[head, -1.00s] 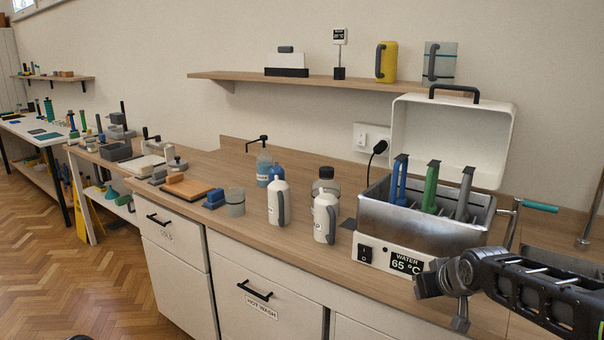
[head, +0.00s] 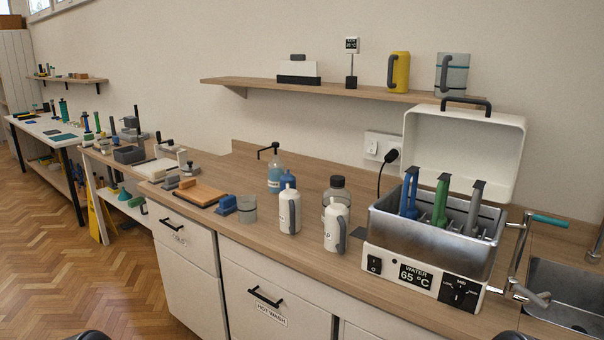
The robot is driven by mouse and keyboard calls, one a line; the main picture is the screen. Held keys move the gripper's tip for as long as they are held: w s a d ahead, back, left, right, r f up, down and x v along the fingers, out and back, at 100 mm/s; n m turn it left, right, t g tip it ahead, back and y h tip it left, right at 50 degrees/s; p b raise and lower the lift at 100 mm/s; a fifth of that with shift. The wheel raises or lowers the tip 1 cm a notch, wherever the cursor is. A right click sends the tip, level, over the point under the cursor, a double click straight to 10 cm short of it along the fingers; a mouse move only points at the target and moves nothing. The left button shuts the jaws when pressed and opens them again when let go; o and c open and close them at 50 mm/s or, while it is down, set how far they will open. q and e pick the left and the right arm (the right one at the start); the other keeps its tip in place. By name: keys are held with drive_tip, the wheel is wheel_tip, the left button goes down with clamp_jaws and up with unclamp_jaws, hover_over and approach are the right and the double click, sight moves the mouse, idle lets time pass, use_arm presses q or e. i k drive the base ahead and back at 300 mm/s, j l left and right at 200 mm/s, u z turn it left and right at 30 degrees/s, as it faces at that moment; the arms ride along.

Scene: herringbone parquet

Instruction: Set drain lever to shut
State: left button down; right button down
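The drain lever (head: 550,221) has a teal grip and sticks out to the right, roughly level, from the top of a metal pipe (head: 519,250). The pipe stands at the right side of the steel water bath (head: 390,236), and a short spout (head: 532,298) at its foot reaches over the sink edge. I cannot tell from its pose whether the valve is open or shut. Neither gripper shows; only dark rounded parts, probably of my arms, show at the bottom edge. Nothing touches the lever.
The bath's white lid (head: 465,150) stands open behind it, with blue, green and grey handled tools inside. The panel reads 65 °C. The sink (head: 570,290) lies to the right. White bottles (head: 337,226) stand left of the bath. The counter's front strip is clear.

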sight(512, 284)
drive_tip(key=l+z, duration=0.1)
drive_tip(key=z, duration=1.15)
drive_tip(key=k+l, duration=0.05)
